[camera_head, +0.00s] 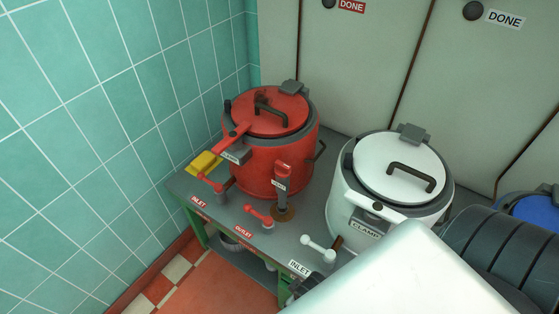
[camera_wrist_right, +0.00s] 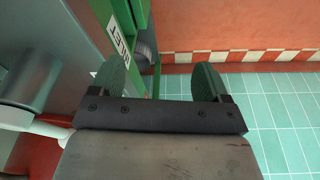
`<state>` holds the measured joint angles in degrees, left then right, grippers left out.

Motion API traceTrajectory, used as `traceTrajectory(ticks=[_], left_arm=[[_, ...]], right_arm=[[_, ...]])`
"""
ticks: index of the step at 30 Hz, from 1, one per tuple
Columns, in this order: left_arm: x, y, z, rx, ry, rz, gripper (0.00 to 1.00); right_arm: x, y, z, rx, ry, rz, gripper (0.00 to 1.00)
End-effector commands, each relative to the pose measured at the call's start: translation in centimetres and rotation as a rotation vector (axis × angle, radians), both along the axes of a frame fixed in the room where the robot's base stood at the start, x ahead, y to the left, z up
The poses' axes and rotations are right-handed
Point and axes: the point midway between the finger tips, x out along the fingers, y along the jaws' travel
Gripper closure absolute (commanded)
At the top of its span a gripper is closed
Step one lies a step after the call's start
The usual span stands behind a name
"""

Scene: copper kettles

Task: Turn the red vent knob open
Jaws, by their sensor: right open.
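The red kettle (camera_head: 262,160) stands upright at the back left of the table, with its red lid (camera_head: 265,112) on. In front of it rises a post with a red top (camera_head: 282,170), a small label too small to read and a brown base. I cannot tell whether this is the vent knob. Red handles stand by the table's front edge, one near the INLET label (camera_head: 198,202) and one (camera_head: 258,213) near the OUTLET label (camera_head: 243,232). My right gripper (camera_wrist_right: 160,82) is open and empty, its two dark green fingers apart. My left gripper is not in view.
A white kettle (camera_head: 385,200) stands right of the red one, with a white INLET handle (camera_head: 318,246) in front. A blue lid (camera_head: 537,213) shows at far right. My white and dark arm covers the lower right. A green table frame (camera_wrist_right: 124,25) is close to my right gripper's left finger.

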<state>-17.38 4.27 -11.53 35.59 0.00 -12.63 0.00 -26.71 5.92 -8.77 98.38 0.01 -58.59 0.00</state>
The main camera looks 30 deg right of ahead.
Motion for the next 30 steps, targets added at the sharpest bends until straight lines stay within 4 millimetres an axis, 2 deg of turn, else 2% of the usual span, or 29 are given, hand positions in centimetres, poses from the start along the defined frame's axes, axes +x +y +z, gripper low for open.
traceTrajectory(ticks=[1, 3, 10, 13, 15, 18, 23, 26, 30], left_arm=[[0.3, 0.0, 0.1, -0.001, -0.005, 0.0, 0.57], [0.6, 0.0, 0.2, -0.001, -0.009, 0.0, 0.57], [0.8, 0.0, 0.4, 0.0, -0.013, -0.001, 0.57], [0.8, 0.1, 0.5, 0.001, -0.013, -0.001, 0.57], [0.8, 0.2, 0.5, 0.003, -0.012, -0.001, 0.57], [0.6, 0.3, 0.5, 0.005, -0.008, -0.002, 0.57], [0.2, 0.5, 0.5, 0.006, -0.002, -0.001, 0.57], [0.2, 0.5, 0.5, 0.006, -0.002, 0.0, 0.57], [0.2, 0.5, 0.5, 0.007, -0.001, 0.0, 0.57]], right_arm=[[0.6, 0.0, 2.3, 0.001, -0.015, -0.002, 0.23], [1.1, 0.1, 5.0, 0.002, -0.027, -0.003, 0.23], [2.7, -0.1, 13.2, -0.012, -0.111, -0.012, 0.23], [4.4, -0.3, 17.2, -0.03, -0.212, -0.024, 0.23], [6.9, -0.4, 20.6, -0.052, -0.35, -0.037, 0.23], [11.1, -0.2, 24.5, -0.074, -0.578, -0.047, 0.23], [16.4, 0.9, 29.8, -0.073, -0.904, -0.016, 0.23], [19.2, 2.3, 33.2, -0.052, -1.114, 0.045, 0.23], [22.4, 5.7, 38.6, 0.01, -1.436, 0.234, 0.23]])
